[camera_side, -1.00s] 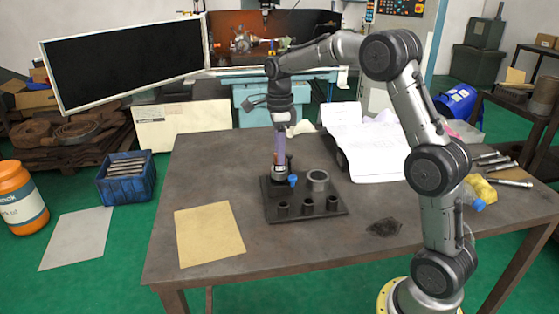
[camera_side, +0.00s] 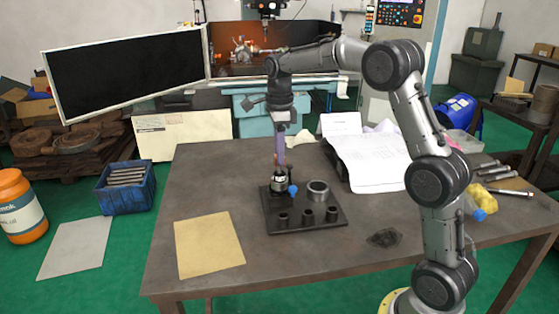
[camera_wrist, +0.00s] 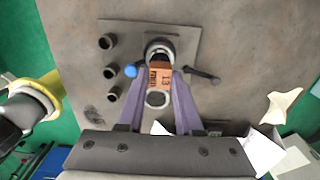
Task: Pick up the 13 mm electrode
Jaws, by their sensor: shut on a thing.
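The 13 mm electrode is an orange-brown block marked 13 (camera_wrist: 159,76), held between the two purple fingers of my gripper (camera_wrist: 160,83) in the wrist view. In the side view my gripper (camera_side: 280,163) points down just over the dark round chuck (camera_side: 278,183) and is shut on the electrode. The chuck also shows in the wrist view (camera_wrist: 160,46), partly covered by the electrode. I cannot tell whether the electrode's lower end is inside the chuck. A blue knob (camera_side: 293,190) sits beside the chuck.
A tan sheet (camera_side: 209,245) lies to the left, papers (camera_side: 372,165) behind to the right.

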